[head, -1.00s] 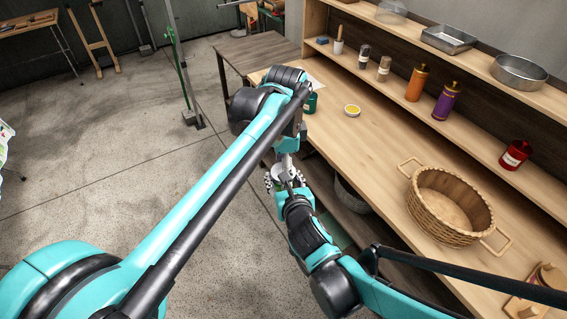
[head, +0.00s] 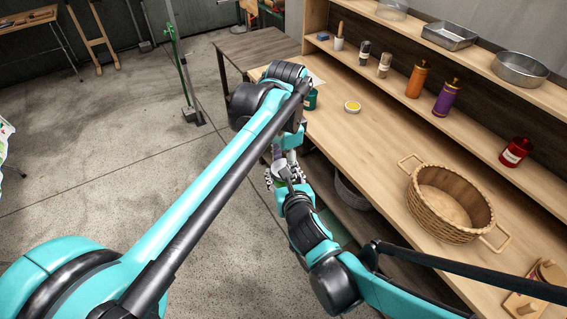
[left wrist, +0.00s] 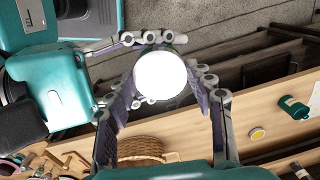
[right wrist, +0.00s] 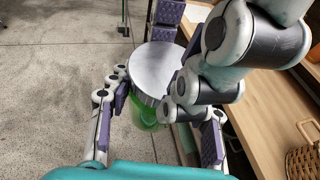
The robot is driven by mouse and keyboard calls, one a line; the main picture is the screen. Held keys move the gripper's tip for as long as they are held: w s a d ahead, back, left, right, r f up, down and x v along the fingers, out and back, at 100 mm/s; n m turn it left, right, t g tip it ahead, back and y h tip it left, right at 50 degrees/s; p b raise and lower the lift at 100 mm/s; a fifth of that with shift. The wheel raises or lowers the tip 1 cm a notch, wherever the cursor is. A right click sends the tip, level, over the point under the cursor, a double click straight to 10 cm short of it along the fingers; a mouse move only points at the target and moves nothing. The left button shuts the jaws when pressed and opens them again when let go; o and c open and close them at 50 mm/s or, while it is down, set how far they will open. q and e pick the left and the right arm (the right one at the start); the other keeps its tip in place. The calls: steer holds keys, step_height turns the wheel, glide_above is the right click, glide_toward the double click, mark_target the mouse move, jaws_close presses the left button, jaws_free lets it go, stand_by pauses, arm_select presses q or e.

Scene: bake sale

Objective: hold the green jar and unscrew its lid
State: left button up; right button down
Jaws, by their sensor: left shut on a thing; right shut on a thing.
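The green jar (right wrist: 147,113) is held upright in the air in front of the counter, with a flat grey lid (right wrist: 157,68) on top. In the left wrist view the lid (left wrist: 160,78) is a bright white disc seen from above. My right gripper (right wrist: 160,112) is shut on the jar's body, a finger on either side. My left gripper (left wrist: 162,85) comes from above and is shut on the lid; its contact is partly hidden. In the head view the jar (head: 278,184) is small and mostly covered by my grippers.
The wooden counter (head: 380,165) holds a teal jar (head: 311,100), a yellow disc (head: 352,106) and a wicker basket (head: 450,200). Bottles, a red jar (head: 515,152) and metal pans (head: 520,68) stand on the shelves behind. Open concrete floor (head: 110,140) lies to the left.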

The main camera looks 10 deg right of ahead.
arm_select(q)
steer(key=o, duration=1.3)
step_height(320, 180, up, 4)
steer(key=shift+s+r, duration=0.15)
steer(key=shift+r, duration=0.05)
steer(key=shift+c, duration=0.4)
step_height(320, 180, up, 2)
steer(key=shift+r+m, duration=0.2)
steer(key=shift+m, duration=0.9)
steer(key=shift+s+r+m, duration=0.1)
steer(key=shift+r+m, duration=0.25)
steer(key=shift+m, duration=0.25)
steer(key=f, duration=0.7)
steer(key=shift+w+f, duration=0.25)
steer(key=shift+f, duration=0.05)
